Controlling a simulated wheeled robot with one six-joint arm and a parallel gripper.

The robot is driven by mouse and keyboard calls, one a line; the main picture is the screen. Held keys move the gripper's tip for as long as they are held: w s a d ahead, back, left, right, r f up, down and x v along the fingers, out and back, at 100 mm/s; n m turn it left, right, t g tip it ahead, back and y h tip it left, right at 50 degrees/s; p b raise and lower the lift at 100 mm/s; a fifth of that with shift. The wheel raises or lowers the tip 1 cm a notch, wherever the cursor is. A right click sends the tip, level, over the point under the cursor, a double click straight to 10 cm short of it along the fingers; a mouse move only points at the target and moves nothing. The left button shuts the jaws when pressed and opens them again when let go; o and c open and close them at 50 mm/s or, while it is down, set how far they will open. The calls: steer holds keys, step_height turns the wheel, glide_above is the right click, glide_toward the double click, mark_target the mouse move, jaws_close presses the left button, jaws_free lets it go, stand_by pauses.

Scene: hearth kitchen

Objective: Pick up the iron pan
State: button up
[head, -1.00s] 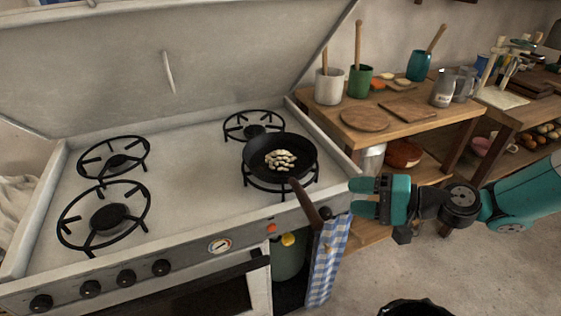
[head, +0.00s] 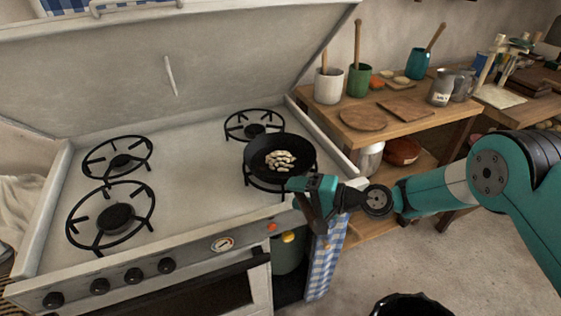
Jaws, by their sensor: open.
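The black iron pan (head: 262,146) sits on the front right burner of the stove (head: 185,165), with pale pieces of food (head: 280,160) in it. Its handle points toward the front edge of the stove. My gripper (head: 298,184) is open at the handle, by the pan's near rim. The gripper covers most of the handle, and only its lower end shows below. I cannot tell whether the fingers touch the handle.
The stove's raised lid (head: 130,60) stands behind the burners. A wooden table (head: 405,128) with cups and boards is to the right. A blue checked towel (head: 325,262) hangs at the stove's front right. A black bin (head: 410,305) stands on the floor.

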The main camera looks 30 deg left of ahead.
steer(key=shift+c, duration=0.2)
jaws_close()
steer(key=shift+w+r, duration=0.1)
steer(key=shift+r, duration=0.05)
